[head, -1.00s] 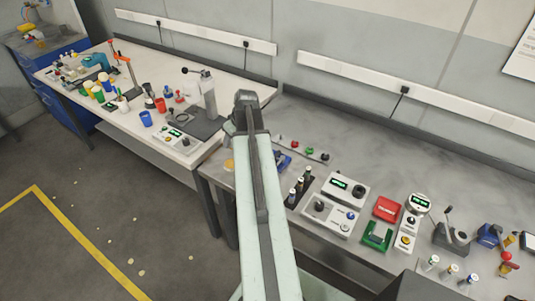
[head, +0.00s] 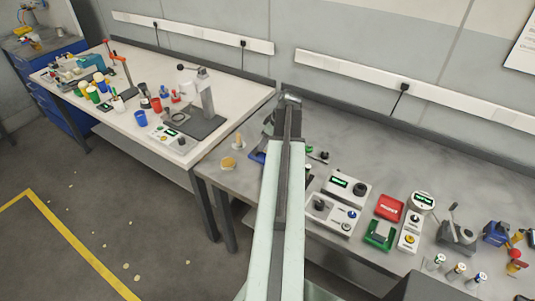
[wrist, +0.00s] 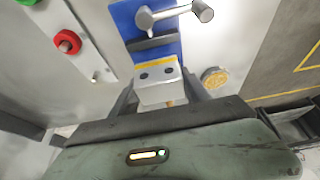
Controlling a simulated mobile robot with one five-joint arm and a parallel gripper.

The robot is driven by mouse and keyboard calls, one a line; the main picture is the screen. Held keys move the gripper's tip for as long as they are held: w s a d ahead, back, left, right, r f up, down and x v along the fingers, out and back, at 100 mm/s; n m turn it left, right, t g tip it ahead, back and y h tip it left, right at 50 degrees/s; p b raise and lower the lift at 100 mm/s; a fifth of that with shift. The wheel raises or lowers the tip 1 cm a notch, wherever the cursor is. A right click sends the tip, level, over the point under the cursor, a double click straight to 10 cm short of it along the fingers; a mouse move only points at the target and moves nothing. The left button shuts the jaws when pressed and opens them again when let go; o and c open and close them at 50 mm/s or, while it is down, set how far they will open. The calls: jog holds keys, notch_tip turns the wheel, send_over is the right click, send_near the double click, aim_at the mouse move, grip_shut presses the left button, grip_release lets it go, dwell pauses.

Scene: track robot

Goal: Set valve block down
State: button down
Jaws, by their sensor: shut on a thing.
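My gripper (wrist: 160,95) is shut on the valve block (wrist: 158,78), a pale metal block with two dark holes and a yellow stripe along one edge. The block sits between the fingers, just in front of a blue fixture (wrist: 165,52) with a metal lever (wrist: 170,14). I cannot tell whether the block touches the fixture. In the head view my arm's end (head: 287,105) is over the left part of the grey bench, and the block is hidden there. A bit of the blue fixture (head: 257,157) shows left of the arm.
A yellow-brown disc (wrist: 214,77) lies right of the fixture in the wrist view. A panel with a red knob (wrist: 67,41) is on the left. In the head view, instruments, a red tray (head: 389,207) and a green tray (head: 379,235) stand right of my arm. The bench's back is clear.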

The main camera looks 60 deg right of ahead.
notch_tip(320, 180, down, 4)
jog(key=b, duration=0.4)
jog(key=shift+r, duration=0.3)
jog(key=shift+f, duration=0.25)
jog(key=c, duration=0.5)
grip_release()
jog(key=shift+r, duration=0.1)
jog(key=p+v, duration=1.1)
jog(key=v, duration=0.1)
jog(key=shift+r+p, duration=0.15)
jog(key=shift+p, duration=0.15)
